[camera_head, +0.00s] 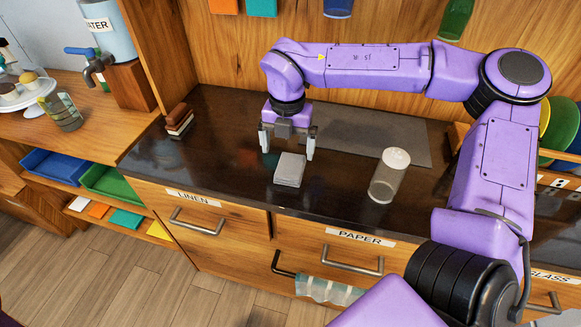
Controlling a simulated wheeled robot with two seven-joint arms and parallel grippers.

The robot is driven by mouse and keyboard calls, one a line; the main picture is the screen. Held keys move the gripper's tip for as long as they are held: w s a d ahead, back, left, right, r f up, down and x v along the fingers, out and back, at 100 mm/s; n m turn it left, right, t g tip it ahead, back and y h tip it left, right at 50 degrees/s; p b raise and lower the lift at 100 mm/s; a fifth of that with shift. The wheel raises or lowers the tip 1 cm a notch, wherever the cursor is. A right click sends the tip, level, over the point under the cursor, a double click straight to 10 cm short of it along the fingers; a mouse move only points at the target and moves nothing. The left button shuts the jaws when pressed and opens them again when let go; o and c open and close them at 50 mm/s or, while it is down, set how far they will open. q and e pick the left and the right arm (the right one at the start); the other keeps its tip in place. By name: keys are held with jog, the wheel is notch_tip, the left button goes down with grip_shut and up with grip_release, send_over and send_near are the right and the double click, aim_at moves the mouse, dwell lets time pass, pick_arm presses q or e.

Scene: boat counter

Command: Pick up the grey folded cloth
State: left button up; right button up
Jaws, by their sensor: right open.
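The grey folded cloth (289,170) lies on the dark counter top, near its front edge above the drawers. My right gripper (287,151) is open and points down just behind and above the cloth. One finger is at the cloth's left and the other near its right rear. Nothing is between the fingers that I can make out, and whether they touch the counter is unclear. My left gripper is not in view.
A clear jar with a white lid (388,176) stands right of the cloth. A grey mat (375,136) lies behind. A small stack of brown and white pieces (179,121) sits at the counter's left. The counter left of the cloth is clear.

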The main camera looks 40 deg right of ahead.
aim_at(290, 165)
jog(key=f, duration=0.1)
jog(key=f+p, duration=0.1)
jog(key=f, duration=0.2)
jog(key=shift+s+d+f, duration=0.1)
jog(key=shift+s+f, duration=0.05)
jog(key=shift+s, duration=0.25)
jog(key=shift+f, duration=0.45)
jog(key=c, duration=1.1)
jog(key=shift+c, duration=0.2)
